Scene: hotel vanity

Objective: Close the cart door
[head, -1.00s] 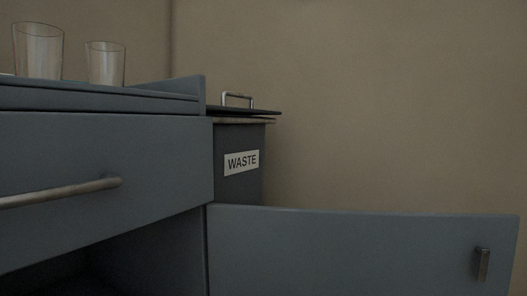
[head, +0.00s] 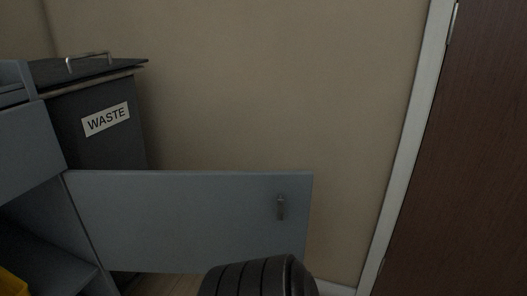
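The cart door (head: 185,220) is a blue-grey panel standing wide open, hinged at its left edge on the cart (head: 28,150). A small metal handle (head: 281,207) sits near its upper right corner. The cart's lower compartment is open at the left. A dark ribbed part of my own body shows at the bottom centre and covers the door's lower right part. Neither of my grippers shows in the head view.
A dark waste bin (head: 110,135) labelled WASTE, with a lidded top, stands behind the door. A beige wall (head: 270,90) is behind. A brown room door (head: 465,160) with a white frame is at the right. Something yellow (head: 12,283) lies in the compartment.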

